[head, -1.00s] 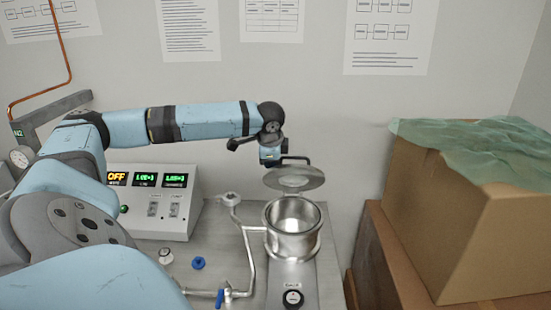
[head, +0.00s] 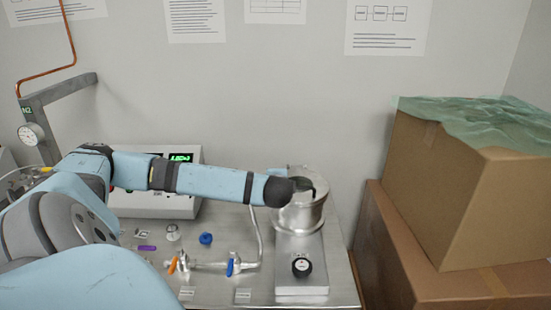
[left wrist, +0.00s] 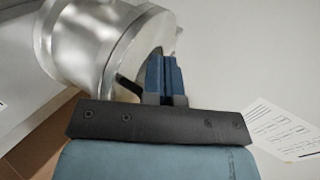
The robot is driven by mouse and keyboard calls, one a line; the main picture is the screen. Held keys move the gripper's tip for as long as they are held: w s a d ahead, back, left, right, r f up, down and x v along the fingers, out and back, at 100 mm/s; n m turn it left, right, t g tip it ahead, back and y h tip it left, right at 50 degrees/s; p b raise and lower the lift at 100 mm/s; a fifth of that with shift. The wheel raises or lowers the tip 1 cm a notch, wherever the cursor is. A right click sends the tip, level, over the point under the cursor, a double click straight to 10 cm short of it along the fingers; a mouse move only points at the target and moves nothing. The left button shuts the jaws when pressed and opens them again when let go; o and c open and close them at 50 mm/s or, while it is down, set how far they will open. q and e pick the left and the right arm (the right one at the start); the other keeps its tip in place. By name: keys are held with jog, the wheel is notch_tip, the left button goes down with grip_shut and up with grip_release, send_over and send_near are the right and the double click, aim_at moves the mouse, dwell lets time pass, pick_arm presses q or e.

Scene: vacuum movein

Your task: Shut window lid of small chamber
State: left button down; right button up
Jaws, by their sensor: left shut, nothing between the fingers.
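The small steel chamber (head: 298,220) stands on the bench right of centre in the head view; its flanged body (left wrist: 85,45) fills the upper left of the left wrist view. The round window lid (head: 300,170) is down over the chamber's mouth in the head view, partly hidden by my left wrist. I cannot tell whether it is fully seated. My left gripper (left wrist: 166,72) is shut and empty, its blue fingers close beside the chamber's top; contact is unclear. In the head view the fingers are mostly hidden by the wrist. My right gripper is out of view.
A control box (head: 150,205) stands behind my left arm. Valves with orange and blue handles (head: 233,265) and a pipe lie left of the chamber. A black knob (head: 301,265) is in front. Cardboard boxes (head: 480,215) stand to the right.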

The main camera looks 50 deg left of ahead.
pick_arm(q)
jog(key=shift+s+d+f+b, duration=0.15)
jog(key=shift+f+b, duration=0.1)
jog(key=shift+f, duration=0.35)
jog(key=shift+s+d+f+b, duration=0.1)
jog(key=shift+f+b, duration=0.15)
jog(key=shift+f, duration=0.3)
jog(key=shift+f, duration=0.15)
jog(key=shift+d, duration=0.15)
jog(key=v, duration=1.3)
jog(key=shift+s+d+b, duration=0.25)
jog(key=shift+b, duration=0.2)
